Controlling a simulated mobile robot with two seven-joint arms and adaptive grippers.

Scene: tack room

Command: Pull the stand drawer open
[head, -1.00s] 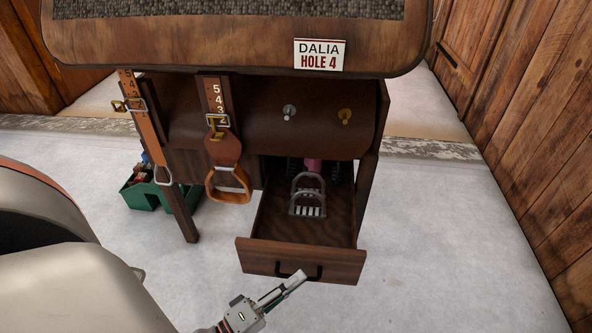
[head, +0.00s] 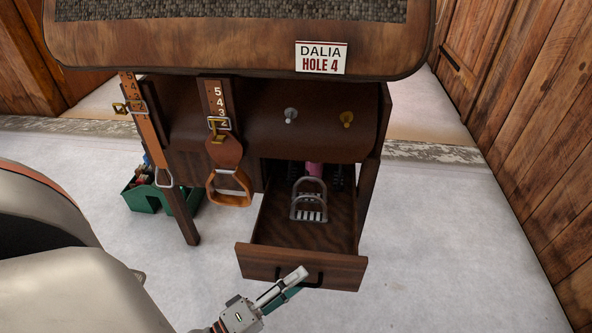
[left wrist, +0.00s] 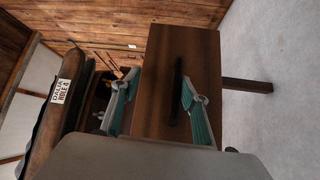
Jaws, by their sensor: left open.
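The stand drawer (head: 262,261) is pulled well out of the dark wooden stand, with its inside showing. Its black bar handle (head: 318,281) is on the drawer front, partly hidden by my left gripper (head: 287,284). The left gripper is open close in front of the handle; teal finger pads show. In the left wrist view the drawer front (left wrist: 158,60) fills the middle, and the handle (left wrist: 177,90) appears between the two spread fingers (left wrist: 158,100). I cannot tell whether they touch it. My right gripper is not in view.
A grey stirrup-like metal piece (head: 309,200) lies in the drawer. Leather straps with a stirrup (head: 230,186) hang left of it. A green tote (head: 146,197) stands on the floor at left. A sign (head: 320,57) marks the stand's top. Floor in front and right is clear.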

